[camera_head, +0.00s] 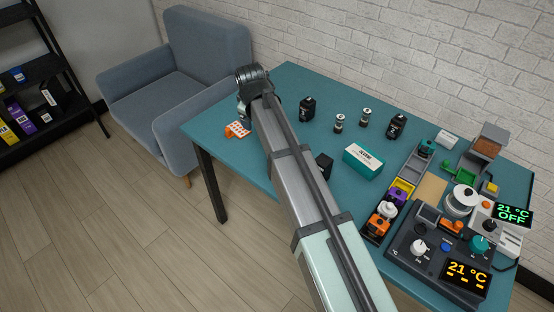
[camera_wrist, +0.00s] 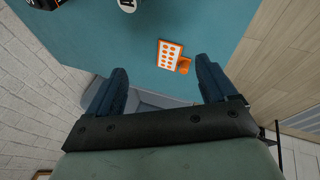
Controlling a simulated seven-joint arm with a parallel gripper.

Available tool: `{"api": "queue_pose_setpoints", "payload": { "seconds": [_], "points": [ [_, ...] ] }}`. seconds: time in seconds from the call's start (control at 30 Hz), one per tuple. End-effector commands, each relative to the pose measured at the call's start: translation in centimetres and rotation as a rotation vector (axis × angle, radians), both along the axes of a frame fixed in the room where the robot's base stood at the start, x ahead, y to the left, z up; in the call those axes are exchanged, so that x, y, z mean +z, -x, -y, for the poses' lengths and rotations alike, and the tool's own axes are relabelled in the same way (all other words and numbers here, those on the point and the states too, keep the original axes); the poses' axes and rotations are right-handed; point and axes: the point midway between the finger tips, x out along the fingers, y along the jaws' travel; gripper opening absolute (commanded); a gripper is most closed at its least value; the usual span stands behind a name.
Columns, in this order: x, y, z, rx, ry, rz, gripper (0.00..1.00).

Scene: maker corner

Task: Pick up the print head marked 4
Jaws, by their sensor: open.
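I cannot read a 4 on any part in either view, so I cannot tell which is the print head marked 4. Candidates on the teal table (camera_head: 290,85) are black blocks (camera_head: 307,108), (camera_head: 396,126) and (camera_head: 323,166), the last partly hidden by my arm, and two small silver-and-black cylinders (camera_head: 339,123), (camera_head: 365,117). In the wrist view, a black block (camera_wrist: 42,4) and a round pale-topped part (camera_wrist: 128,5) are cut by the top edge. My gripper (camera_wrist: 163,82) is open and empty above the table's far-left edge; its fingers are mostly hidden in the head view.
An orange piece with a white dotted face (camera_head: 237,130) lies near the left edge; it also shows just beyond my fingers (camera_wrist: 170,57). A teal-and-white box (camera_head: 363,161), grey trays (camera_head: 412,165) and a control unit (camera_head: 437,250) fill the right. A grey armchair (camera_head: 180,75) stands left.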

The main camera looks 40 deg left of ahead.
Motion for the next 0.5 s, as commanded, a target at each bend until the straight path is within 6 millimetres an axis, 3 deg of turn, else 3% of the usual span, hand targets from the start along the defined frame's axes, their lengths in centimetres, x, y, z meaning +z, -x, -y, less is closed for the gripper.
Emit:
{"api": "queue_pose_setpoints", "payload": {
  "seconds": [0.2, 0.33, 0.5],
  "points": [
    [-0.3, 0.3, 6.3, -0.115, 0.187, -0.226, 0.85],
    [0.0, 0.8, 8.5, -0.147, 0.257, -0.307, 0.85],
    [-0.2, 1.1, 9.7, -0.165, 0.295, -0.351, 0.85]
  ]
}}
